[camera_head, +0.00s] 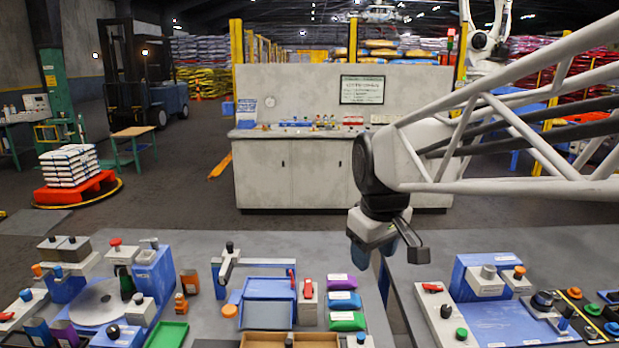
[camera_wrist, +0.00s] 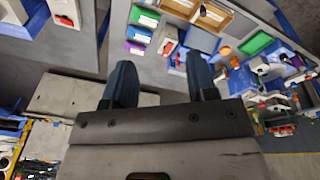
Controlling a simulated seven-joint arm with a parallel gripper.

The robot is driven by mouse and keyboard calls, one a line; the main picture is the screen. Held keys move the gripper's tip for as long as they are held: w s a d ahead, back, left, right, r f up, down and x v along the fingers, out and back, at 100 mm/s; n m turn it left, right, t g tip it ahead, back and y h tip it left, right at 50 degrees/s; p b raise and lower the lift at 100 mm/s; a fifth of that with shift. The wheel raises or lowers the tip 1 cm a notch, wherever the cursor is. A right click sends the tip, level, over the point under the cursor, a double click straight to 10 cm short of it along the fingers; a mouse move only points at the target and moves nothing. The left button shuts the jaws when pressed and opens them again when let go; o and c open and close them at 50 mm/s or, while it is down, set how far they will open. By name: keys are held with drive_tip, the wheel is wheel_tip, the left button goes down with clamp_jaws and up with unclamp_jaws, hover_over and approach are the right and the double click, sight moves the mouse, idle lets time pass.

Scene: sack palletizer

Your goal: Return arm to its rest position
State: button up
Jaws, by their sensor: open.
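My gripper (camera_head: 388,246) hangs from the grey arm above the gap between the two worktables in the head view. It is tilted, clear of both tabletops, with nothing between its fingers. In the wrist view, the two dark blue fingers of my gripper (camera_wrist: 160,80) stand well apart and empty. The arm reaches in from the right side of the head view.
Below lie the left worktable (camera_head: 210,250) with several fixtures and the right worktable (camera_head: 580,240) with a blue machine (camera_head: 490,285). A grey counter (camera_head: 300,175) stands behind.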

drive_tip(key=s+d+f+m, duration=0.3)
drive_tip(key=s+f, duration=0.1)
drive_tip(key=s, duration=0.4)
drive_tip(key=s+d+f+m, duration=0.3)
drive_tip(key=s+d+f, duration=0.1)
drive_tip(key=s, duration=0.5)
drive_tip(key=shift+m+t, duration=0.3)
